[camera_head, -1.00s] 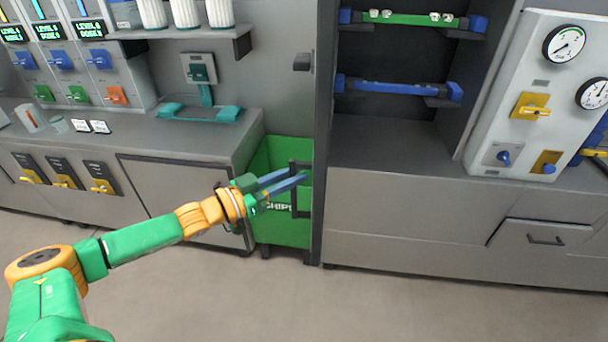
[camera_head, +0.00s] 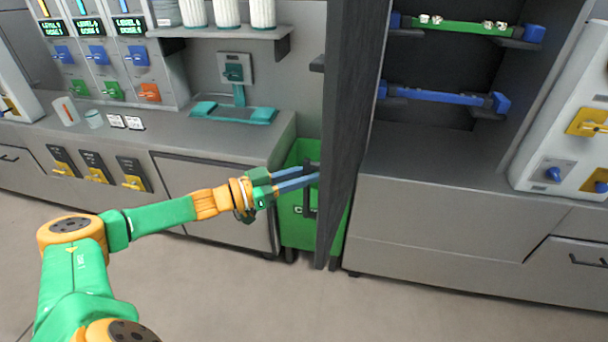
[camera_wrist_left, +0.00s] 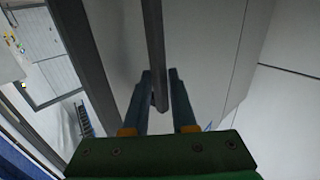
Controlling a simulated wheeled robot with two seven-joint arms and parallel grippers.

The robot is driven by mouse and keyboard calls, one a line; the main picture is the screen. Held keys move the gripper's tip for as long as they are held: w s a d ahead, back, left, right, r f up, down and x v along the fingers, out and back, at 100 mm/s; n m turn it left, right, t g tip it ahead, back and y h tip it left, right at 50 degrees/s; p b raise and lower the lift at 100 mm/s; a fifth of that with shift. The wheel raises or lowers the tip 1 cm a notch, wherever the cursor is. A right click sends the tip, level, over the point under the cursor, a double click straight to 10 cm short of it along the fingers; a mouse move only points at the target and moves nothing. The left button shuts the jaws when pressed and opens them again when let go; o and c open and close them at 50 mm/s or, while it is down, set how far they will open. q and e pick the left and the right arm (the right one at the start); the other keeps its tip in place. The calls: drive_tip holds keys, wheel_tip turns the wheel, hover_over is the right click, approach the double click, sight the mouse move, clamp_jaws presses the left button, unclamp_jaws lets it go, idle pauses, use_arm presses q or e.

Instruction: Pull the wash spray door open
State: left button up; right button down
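The dark wash spray door (camera_head: 352,120) stands swung open at the left side of the cabinet, its face turned partly toward me. Its dark bar handle (camera_head: 309,192) is on the left side of the door. My left gripper (camera_head: 316,179) reaches in from the left with its blue fingers around the handle. The finger contact is small and dark there. My right gripper is in neither view.
The open cabinet (camera_head: 440,150) holds a green rack and a blue bar on shelves. A green bin (camera_head: 298,232) stands behind the handle. A grey counter (camera_head: 160,130) with switches is on the left. The floor (camera_head: 230,290) in front is clear.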

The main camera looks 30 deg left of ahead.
use_arm(q)
drive_tip(key=shift+o, duration=1.4)
drive_tip(key=shift+w+r, duration=0.1)
drive_tip(key=shift+w+d, duration=0.1)
drive_tip(key=shift+w, duration=0.05)
drive_tip(key=b+v, duration=0.2)
drive_tip(key=v, duration=0.5)
